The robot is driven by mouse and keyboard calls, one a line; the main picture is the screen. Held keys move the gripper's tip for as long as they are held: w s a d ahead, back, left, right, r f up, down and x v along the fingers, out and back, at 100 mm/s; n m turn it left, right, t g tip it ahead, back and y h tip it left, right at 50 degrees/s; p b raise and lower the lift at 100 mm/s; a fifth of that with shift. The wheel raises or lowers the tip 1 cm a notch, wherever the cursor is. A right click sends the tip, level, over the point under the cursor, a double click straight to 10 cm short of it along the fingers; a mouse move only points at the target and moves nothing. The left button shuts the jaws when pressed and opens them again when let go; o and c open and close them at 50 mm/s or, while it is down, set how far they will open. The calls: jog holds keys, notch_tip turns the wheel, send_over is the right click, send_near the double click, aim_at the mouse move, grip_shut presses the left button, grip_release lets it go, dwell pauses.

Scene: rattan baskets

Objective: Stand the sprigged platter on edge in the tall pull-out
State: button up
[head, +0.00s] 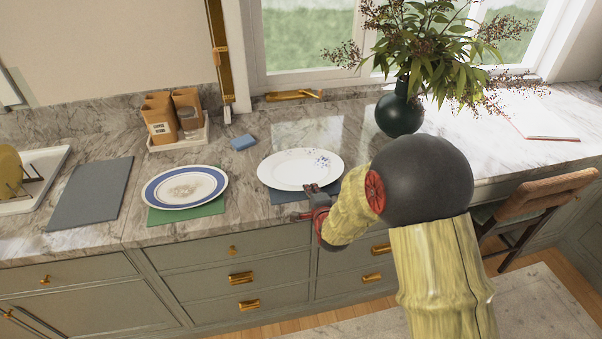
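The sprigged platter (292,172) is a white oval with small blue sprigs towards its right side. It lies flat on the counter, over a dark blue mat (287,197). My gripper (308,203) is at the platter's front right edge, reaching in from the right. Its two fingers look spread apart, one near the rim and one lower, in front of the counter edge. I see no clear grip on the platter. No open tall pull-out shows; the visible cabinet fronts (205,284) are shut.
A blue-rimmed plate (157,188) lies on a green mat left of the platter. A blue sponge (243,142), wooden canisters (160,117) and a dark vase (399,115) stand behind. A grey mat (90,193) and dish rack (38,180) are left. A chair (530,200) is right.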

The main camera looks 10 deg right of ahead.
jog(key=shift+x, duration=1.15)
jog(key=shift+f, duration=0.1)
grip_shut()
jog(key=shift+r, duration=0.25)
